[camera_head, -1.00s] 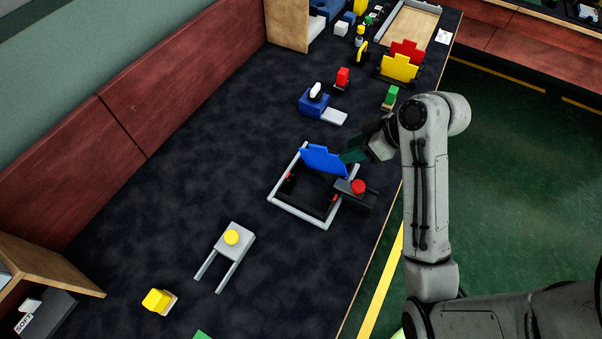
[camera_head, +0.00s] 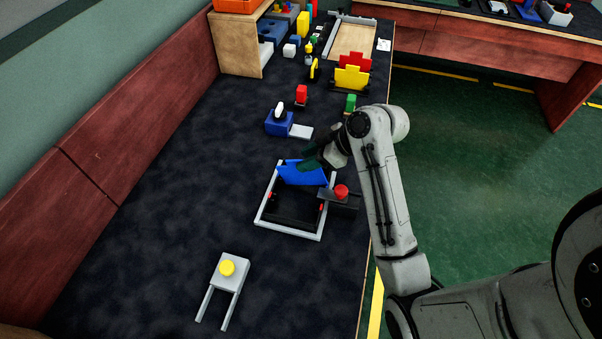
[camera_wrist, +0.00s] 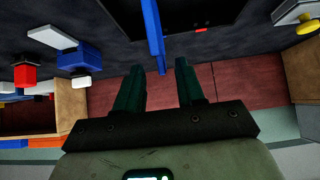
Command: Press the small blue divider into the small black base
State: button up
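The small blue divider (camera_head: 302,176) stands at the far end of the small black base (camera_head: 294,209) in the head view; I cannot tell how deep it sits. The base lies inside a light grey frame (camera_head: 287,232). My gripper (camera_head: 309,162) is just above the divider's top edge in the head view and hides part of it. In the wrist view my gripper (camera_wrist: 159,68) has its two green fingers apart. The divider (camera_wrist: 152,30) shows edge-on there, its near tip in the gap between the fingertips, with space visible on both sides.
A black block with a red button (camera_head: 341,191) stands at the frame's right side. A grey piece with a yellow knob (camera_head: 227,268) lies nearer. A blue block with a white knob (camera_head: 279,122) and a red and yellow divider set (camera_head: 351,77) stand farther back. The table's left side is clear.

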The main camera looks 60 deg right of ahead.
jog(key=x, duration=0.4)
jog(key=shift+w+a+f, duration=0.15)
jog(key=shift+a, duration=0.05)
grip_shut()
